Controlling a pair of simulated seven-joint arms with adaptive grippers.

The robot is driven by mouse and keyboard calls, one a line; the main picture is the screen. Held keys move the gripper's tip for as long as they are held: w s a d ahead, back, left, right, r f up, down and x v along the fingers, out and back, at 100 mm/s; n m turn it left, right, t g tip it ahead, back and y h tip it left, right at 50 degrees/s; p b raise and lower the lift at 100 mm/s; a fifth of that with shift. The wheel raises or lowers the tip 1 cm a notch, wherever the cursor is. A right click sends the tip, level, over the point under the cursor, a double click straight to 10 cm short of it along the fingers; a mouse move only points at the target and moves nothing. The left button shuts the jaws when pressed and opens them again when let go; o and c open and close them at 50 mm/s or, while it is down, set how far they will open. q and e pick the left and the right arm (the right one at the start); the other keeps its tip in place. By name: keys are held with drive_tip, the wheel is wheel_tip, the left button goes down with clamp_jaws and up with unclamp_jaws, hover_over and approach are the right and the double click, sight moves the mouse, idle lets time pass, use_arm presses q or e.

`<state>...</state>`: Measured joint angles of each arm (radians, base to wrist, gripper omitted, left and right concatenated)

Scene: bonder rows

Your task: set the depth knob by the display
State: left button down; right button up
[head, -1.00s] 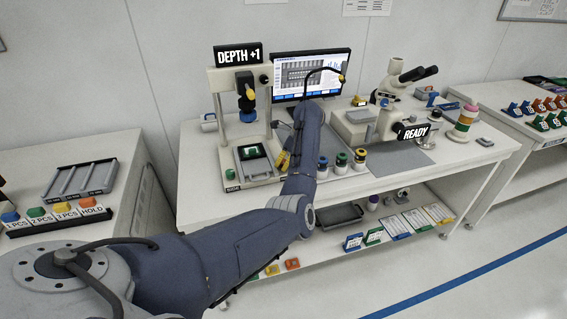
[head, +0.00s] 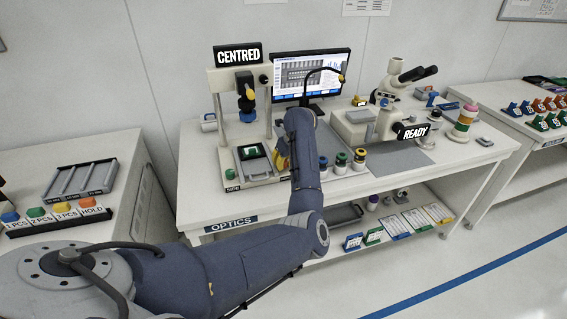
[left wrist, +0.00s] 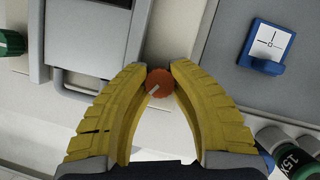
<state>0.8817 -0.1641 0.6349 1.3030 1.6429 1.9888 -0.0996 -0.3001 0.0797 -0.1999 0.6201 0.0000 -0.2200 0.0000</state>
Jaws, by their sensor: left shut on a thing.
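In the left wrist view, the orange-red depth knob (left wrist: 161,88) has a pale pointer line slanting down to the left. My left gripper (left wrist: 160,74) is shut on the knob, one yellow fingertip on each side. In the head view, my left gripper (head: 281,158) is at the right side of the stand's base (head: 262,178), partly behind my forearm, and the knob is hidden there. My right gripper is not in view.
Several small bottles, including a green-capped one (head: 341,160), stand just right of my forearm. A monitor (head: 311,76) is behind. A blue stand with a crosshair card (left wrist: 268,45) is near the gripper.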

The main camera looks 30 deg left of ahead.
use_arm(q)
drive_tip(key=shift+a+m, duration=0.1)
drive_tip(key=shift+m, duration=0.4)
drive_tip(key=c, duration=1.1)
unclamp_jaws()
drive_tip(key=shift+o, duration=0.2)
drive_tip(key=shift+r, duration=0.1)
drive_tip(key=v, duration=1.2)
drive_tip(key=shift+s, duration=0.2)
